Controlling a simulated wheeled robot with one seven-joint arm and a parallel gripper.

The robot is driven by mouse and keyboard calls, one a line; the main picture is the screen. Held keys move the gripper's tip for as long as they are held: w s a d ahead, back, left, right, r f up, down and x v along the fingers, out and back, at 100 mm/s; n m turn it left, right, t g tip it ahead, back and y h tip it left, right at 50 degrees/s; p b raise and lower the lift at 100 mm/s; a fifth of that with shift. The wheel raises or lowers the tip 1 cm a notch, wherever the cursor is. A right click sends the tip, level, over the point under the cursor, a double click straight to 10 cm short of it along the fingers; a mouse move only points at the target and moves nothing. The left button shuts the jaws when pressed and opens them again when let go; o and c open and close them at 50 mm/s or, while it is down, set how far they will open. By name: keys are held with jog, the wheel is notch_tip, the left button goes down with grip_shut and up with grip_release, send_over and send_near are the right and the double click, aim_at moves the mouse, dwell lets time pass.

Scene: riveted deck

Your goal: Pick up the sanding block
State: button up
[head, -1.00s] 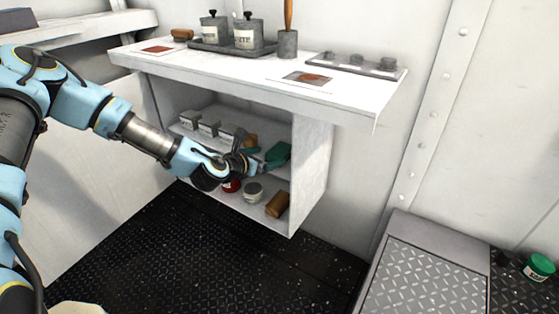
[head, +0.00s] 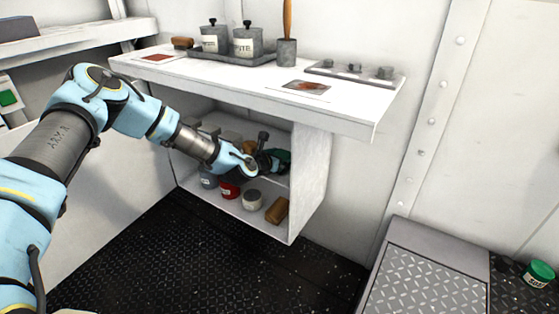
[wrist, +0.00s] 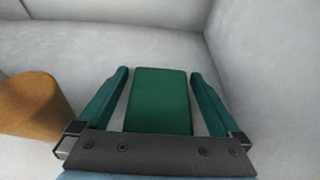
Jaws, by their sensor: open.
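I take the green block (wrist: 160,100) on the upper shelf inside the cabinet to be the sanding block. In the wrist view it lies between the two teal fingers of my gripper (wrist: 159,72), with a narrow gap on each side. My gripper is open and not clamped on it. In the head view my gripper (head: 275,161) reaches into the cabinet and hides most of the block, so only a bit of green (head: 285,156) shows beside it.
An orange-tan rounded thing (wrist: 28,105) stands left of my gripper. The cabinet's right wall (head: 309,180) and worktop (head: 340,98) bound the space. The lower shelf holds a red can (head: 229,188), a grey jar (head: 252,199) and a brown block (head: 277,210).

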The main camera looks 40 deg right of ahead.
jog(key=shift+d, duration=0.1)
jog(key=c, duration=1.4)
